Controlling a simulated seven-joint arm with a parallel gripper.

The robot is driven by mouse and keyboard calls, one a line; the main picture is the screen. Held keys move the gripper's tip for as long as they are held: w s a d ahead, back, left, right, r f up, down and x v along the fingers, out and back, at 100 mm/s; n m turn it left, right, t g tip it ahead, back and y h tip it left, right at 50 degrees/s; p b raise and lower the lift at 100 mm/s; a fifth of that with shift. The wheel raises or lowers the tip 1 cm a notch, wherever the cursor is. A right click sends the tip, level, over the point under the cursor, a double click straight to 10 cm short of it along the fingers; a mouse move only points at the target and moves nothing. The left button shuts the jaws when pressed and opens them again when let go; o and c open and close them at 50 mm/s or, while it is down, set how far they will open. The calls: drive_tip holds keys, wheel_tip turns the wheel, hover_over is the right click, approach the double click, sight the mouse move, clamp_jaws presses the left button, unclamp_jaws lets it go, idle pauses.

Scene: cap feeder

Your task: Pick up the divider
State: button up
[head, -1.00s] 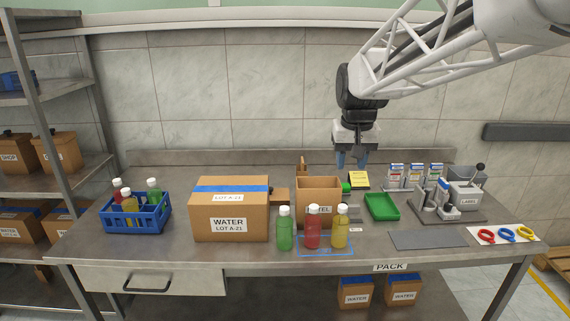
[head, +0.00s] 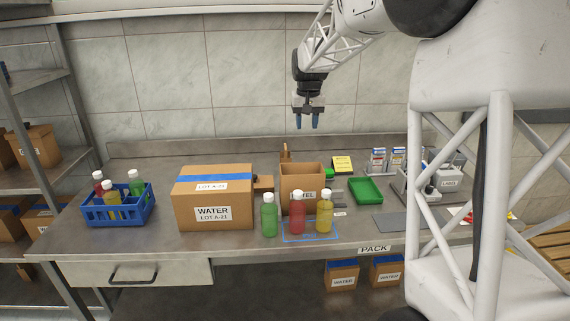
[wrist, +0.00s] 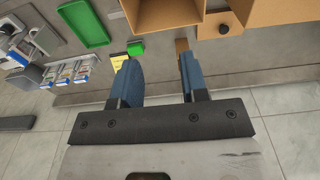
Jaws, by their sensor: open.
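No part is clearly marked as the divider. A narrow upright brown piece (head: 286,153), possibly the divider, stands behind the open carton (head: 302,178) in the head view. A brown piece (wrist: 182,45) shows in the wrist view near the right fingertip, probably the same one. My gripper (head: 306,122) is open and empty, pointing down, above and behind the open carton. In the wrist view its blue fingers (wrist: 158,75) are apart with nothing between them.
A closed water carton (head: 213,200) stands left of the open carton, with a blue bottle crate (head: 118,211) further left. Green, red (head: 298,213) and yellow bottles stand in front. A green tray (head: 366,190) and a yellow note (head: 342,163) lie to the right.

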drive_tip(key=w+a+f, duration=0.2)
drive_tip(key=w+f, duration=0.4)
drive_tip(key=w, duration=0.7)
drive_tip(key=g, duration=0.1)
hover_over(286, 155)
drive_tip(key=w, duration=0.2)
wheel_tip(286, 155, down, 11)
drive_tip(key=shift+w, duration=0.15)
drive_tip(key=shift+f, duration=1.35)
drive_tip(key=shift+f, duration=0.1)
drive_tip(key=shift+w+f, duration=0.1)
drive_tip(key=shift+f, duration=2.4)
